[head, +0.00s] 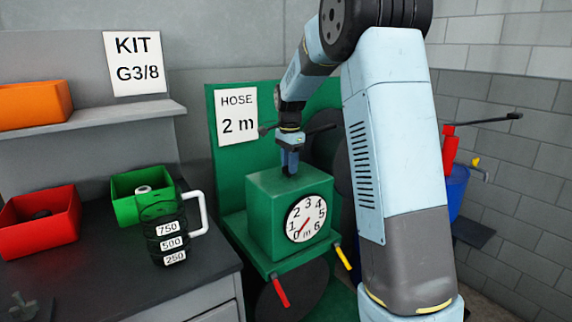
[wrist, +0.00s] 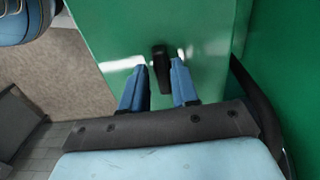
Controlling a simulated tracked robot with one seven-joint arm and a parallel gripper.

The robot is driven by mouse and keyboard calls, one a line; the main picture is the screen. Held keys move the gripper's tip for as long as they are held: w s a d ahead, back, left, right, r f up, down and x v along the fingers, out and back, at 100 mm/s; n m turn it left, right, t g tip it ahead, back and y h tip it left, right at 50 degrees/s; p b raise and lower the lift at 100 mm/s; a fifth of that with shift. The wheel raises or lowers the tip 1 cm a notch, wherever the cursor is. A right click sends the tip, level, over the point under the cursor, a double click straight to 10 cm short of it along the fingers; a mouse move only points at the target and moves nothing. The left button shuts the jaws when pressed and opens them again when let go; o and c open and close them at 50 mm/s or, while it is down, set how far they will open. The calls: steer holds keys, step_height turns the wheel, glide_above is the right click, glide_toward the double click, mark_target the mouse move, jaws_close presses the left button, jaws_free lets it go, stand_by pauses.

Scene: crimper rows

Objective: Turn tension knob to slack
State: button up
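A green box-shaped machine (head: 268,205) has a round white dial (head: 306,218) on its front, numbered 0 to 6 with "m", its red pointer near the low end. In the wrist view a small black knob (wrist: 160,68) stands on the green top face. I take it for the tension knob; no slack marking is visible. My gripper (head: 289,172) points down at the box top. In the wrist view its blue fingers (wrist: 157,78) are apart, one on each side of the knob, with gaps visible. The head view does not clearly show the knob.
Red (head: 281,292) and yellow (head: 343,258) handles stick out below the dial. A "HOSE 2 m" sign (head: 238,117) hangs on the green panel behind. At left, a dark bench holds a red bin (head: 40,222), a green bin (head: 142,182) and a jug (head: 168,236).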

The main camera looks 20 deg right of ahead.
jaws_close()
